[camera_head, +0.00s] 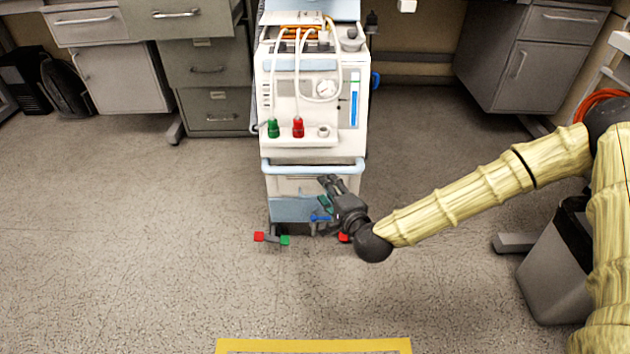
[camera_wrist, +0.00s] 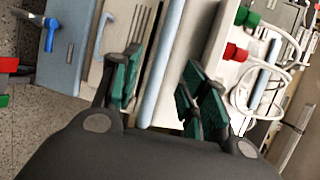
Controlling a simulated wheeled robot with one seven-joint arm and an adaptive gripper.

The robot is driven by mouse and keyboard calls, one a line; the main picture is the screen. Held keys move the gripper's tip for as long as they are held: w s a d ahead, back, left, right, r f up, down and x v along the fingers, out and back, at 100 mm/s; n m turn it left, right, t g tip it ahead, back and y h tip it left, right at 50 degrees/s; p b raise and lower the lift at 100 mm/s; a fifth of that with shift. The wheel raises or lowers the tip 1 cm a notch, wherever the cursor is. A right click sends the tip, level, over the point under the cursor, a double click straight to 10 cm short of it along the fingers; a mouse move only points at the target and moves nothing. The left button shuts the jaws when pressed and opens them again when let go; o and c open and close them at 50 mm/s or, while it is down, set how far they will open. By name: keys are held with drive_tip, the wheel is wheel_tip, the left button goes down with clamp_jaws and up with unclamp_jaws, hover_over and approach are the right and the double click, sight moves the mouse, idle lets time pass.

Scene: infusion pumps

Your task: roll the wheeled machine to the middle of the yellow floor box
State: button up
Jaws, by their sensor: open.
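The wheeled machine (camera_head: 290,150) is a white and pale blue cart with red and green knobs, a gauge and tubes, standing upright at the top middle. Its light blue handle bar (camera_head: 290,168) runs across the front and also shows in the wrist view (camera_wrist: 161,65). My gripper (camera_head: 326,190) is in front of the machine's lower right, just below the bar. In the wrist view my gripper (camera_wrist: 160,95) has its green-padded fingers spread apart, with the bar between and beyond them; contact cannot be told. The yellow floor box (camera_head: 315,346) shows only its far edge at the bottom.
Red and green pedals (camera_head: 271,239) stick out at the machine's base. Grey cabinets (camera_head: 205,75) stand behind left, another cabinet (camera_head: 535,60) behind right. A grey bin (camera_head: 556,262) stands at the right. The floor between machine and yellow edge is clear.

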sight(316, 173)
drive_tip(key=b+x, duration=0.3)
drive_tip(key=x, duration=0.6)
drive_tip(key=shift+w+d, duration=0.1)
drive_tip(key=shift+w, duration=0.2)
drive_tip(key=shift+b+x, duration=0.3)
drive_tip(key=shift+x, duration=0.5)
drive_tip(key=shift+r, duration=0.15)
clamp_jaws()
